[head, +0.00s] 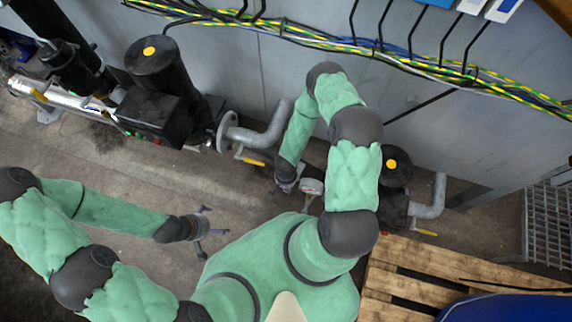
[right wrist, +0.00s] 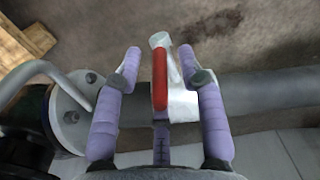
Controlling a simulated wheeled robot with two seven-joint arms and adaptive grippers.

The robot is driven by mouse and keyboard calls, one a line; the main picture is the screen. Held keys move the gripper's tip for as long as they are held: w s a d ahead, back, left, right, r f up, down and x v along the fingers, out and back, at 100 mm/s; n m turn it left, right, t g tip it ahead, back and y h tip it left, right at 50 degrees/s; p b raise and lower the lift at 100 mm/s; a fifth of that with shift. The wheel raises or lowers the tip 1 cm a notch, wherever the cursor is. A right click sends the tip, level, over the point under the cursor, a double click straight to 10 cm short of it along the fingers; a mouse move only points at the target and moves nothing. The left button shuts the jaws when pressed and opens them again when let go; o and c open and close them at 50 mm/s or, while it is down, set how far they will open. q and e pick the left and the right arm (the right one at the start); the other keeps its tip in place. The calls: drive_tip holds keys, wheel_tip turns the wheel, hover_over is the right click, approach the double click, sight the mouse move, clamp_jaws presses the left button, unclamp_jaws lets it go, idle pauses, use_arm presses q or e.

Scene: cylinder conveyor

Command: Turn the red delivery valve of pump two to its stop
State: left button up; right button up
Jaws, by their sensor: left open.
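The red valve handle (right wrist: 159,82) shows in the right wrist view as a narrow upright lever. It sits on a silver valve body (right wrist: 184,92) on a grey pipe (right wrist: 265,92). My right gripper (right wrist: 160,60) is open, with one purple finger on each side of the handle and a gap showing on both sides. In the head view my right gripper (head: 288,185) is low beside a round gauge (head: 312,187), and I cannot make out the red handle there. My left gripper (head: 204,224) is open and empty above the floor.
A black pump (head: 155,60) stands at the left and another (head: 396,178) behind my right arm. Yellow handles (head: 252,161) show by the pipes. A wooden pallet (head: 400,282) and wire crate (head: 550,225) are at the right. Cables (head: 330,38) run along the wall.

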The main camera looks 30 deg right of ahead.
clamp_jaws()
idle(0.3)
drive_tip(key=shift+w+a+g+h+p, duration=0.2)
drive_tip(key=shift+w+g+h+p, duration=0.2)
drive_tip(key=shift+g+h+p, duration=0.15)
unclamp_jaws()
